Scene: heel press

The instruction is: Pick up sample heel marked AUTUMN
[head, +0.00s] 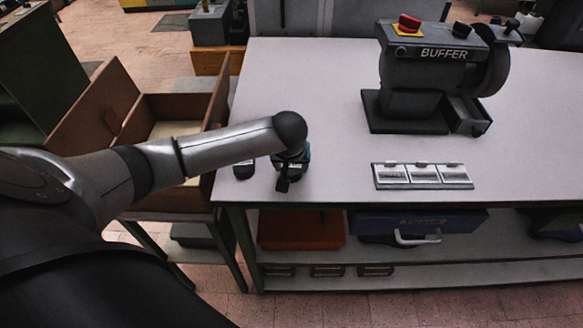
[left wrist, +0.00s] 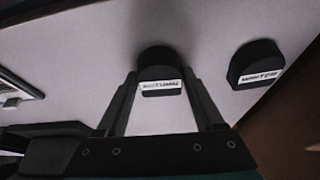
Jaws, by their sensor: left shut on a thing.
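My left gripper (head: 288,176) is low over the near left part of the grey bench (head: 320,110). In the left wrist view, the left gripper (left wrist: 160,78) is shut on a black heel (left wrist: 157,60) with a white label, its fingers on either side. The label's word is too blurred to read surely. In the head view my gripper largely hides this heel. A second black heel (head: 243,170) with a white label stands on the bench just left of my gripper; it also shows in the left wrist view (left wrist: 255,60). My right gripper is out of view.
A buffer machine (head: 430,70) with a red button stands at the back right of the bench. A plate with three label panels (head: 422,176) lies near the front edge. An open wooden box (head: 110,110) is at the left. The bench middle is clear.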

